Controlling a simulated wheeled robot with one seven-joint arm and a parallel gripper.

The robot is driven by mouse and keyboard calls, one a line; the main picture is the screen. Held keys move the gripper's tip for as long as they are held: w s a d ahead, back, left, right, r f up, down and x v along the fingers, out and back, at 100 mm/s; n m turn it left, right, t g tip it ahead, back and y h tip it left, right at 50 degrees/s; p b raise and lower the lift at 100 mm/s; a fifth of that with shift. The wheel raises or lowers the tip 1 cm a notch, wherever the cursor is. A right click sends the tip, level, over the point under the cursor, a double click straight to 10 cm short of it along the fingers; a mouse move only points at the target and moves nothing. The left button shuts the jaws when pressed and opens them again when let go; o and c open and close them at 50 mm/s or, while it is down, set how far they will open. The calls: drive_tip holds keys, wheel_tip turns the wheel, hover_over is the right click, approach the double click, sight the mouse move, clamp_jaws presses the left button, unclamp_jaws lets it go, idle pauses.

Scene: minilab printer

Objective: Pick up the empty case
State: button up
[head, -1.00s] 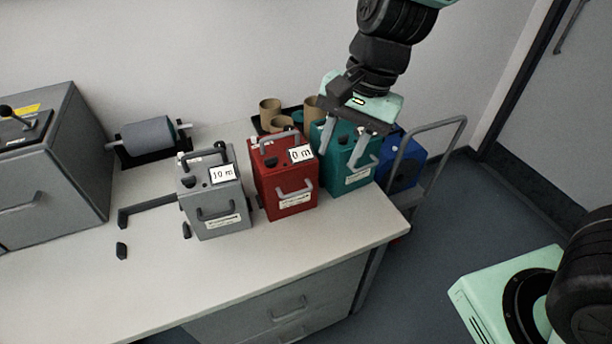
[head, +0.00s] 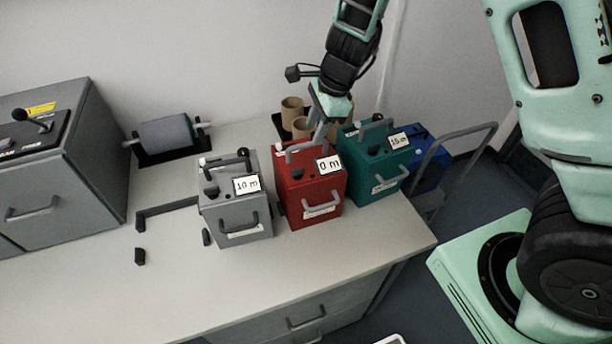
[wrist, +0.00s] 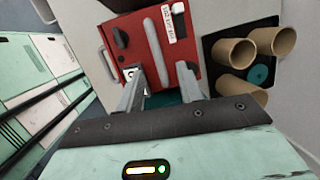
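The red case (head: 312,199) stands on the bench between the grey case (head: 236,209) and the teal case (head: 374,172). Its card reads "0 m"; the grey one's reads "10 m" and the teal one's appears to read "15 m". The red case has a grey handle on top and another on its front. My gripper (head: 318,128) is just above the red case's top, at its back right. In the wrist view my gripper (wrist: 160,85) has its two fingers apart, with the red case (wrist: 150,30) beyond them. Nothing shows held between the fingers.
Cardboard tubes (head: 292,108) stand in a dark tray behind the cases. A blue case (head: 428,172) sits on a trolley at the bench's right end. A roller (head: 165,133) and a grey machine (head: 65,165) are at the left. The front of the bench is clear.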

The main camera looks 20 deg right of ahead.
sight(307, 144)
drive_tip(key=shift+p+x, duration=0.4)
drive_tip(key=shift+x, duration=2.75)
drive_tip(key=shift+s+a, duration=0.1)
drive_tip(key=shift+a, duration=0.15)
clamp_jaws()
drive_tip(key=shift+r, duration=0.1)
